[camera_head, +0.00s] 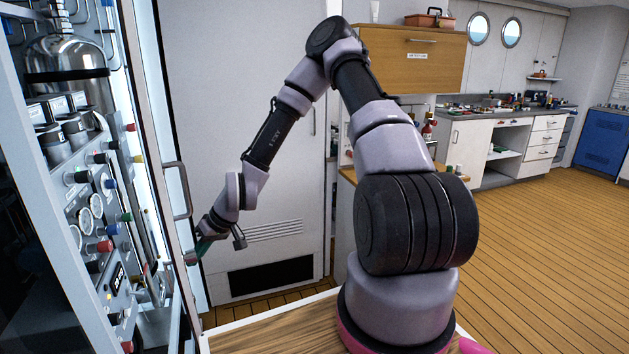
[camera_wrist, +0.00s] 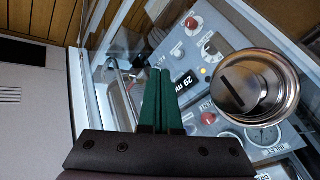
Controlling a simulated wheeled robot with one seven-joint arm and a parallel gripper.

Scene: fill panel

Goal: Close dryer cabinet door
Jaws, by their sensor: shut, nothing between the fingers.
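The dryer cabinet (camera_head: 75,190) stands at the left in the head view, with gauges, coloured knobs and a metal vessel inside. Its door (camera_head: 150,110) is a tall, pale-framed glass panel seen nearly edge-on, with a grey bar handle (camera_head: 184,190). How far it stands open is hard to tell. My gripper (camera_head: 192,258) is low beside the door's edge, below the handle. In the wrist view its green fingers (camera_wrist: 161,98) are shut together and empty, in front of the glass and the instrument panel (camera_wrist: 195,70). Contact with the door cannot be told.
A white locker (camera_head: 240,130) with a vent stands behind my arm. A wooden worktop (camera_head: 265,330) lies below. A wall cabinet (camera_head: 410,58) and counter (camera_head: 470,110) stand farther back, with open wooden floor (camera_head: 530,240) at right.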

